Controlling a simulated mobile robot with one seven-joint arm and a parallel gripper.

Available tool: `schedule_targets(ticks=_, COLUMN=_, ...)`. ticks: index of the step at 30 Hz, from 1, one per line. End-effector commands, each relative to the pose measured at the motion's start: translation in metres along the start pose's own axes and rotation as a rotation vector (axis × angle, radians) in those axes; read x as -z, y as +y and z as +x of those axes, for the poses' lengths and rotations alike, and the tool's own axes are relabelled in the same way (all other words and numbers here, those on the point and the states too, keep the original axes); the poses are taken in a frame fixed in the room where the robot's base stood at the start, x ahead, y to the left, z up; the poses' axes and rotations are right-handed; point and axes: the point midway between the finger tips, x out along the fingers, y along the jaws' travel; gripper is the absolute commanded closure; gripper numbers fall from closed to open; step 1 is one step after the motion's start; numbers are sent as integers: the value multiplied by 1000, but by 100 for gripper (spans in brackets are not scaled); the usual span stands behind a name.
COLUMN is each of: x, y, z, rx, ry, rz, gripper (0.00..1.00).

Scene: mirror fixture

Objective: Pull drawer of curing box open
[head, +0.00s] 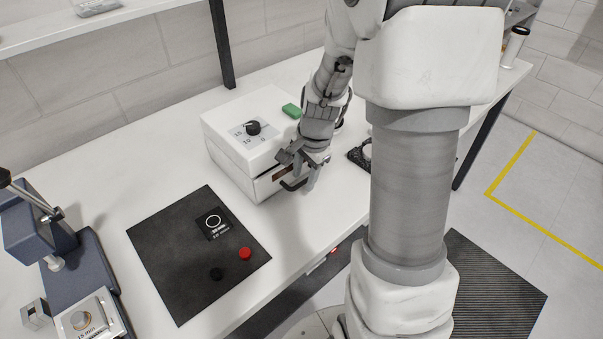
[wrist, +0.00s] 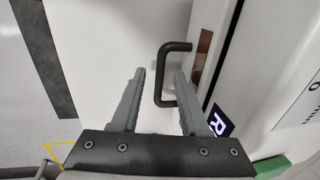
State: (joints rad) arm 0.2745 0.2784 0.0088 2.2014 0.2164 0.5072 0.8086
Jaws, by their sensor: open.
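The white curing box (head: 243,140) stands on the bench, with a black knob on its sloping top. Its drawer front, with a brown strip (wrist: 202,55), faces the bench's front edge. The black bar handle (wrist: 159,80) of the drawer also shows in the head view (head: 294,185). The drawer looks closed, though my gripper partly hides it in the head view. My gripper (wrist: 160,73) is open at the handle. In the wrist view the handle's bar lies between the two fingertips; I cannot tell whether either finger touches it.
A green block (head: 291,110) lies on the box top. A black mat (head: 165,240) with a dark card, a red cap (head: 245,253) and a black cap lies to the left. A black ringed part (head: 358,156) is right of my gripper. A blue device (head: 40,230) stands far left.

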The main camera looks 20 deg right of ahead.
Motion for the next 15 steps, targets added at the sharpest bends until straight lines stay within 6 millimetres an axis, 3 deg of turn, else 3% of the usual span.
schedule_targets(ticks=10, x=0, y=0, z=4, rx=1, ry=0, rz=0, gripper=57)
schedule_targets(ticks=15, x=0, y=0, z=4, rx=1, ry=0, rz=0, gripper=88)
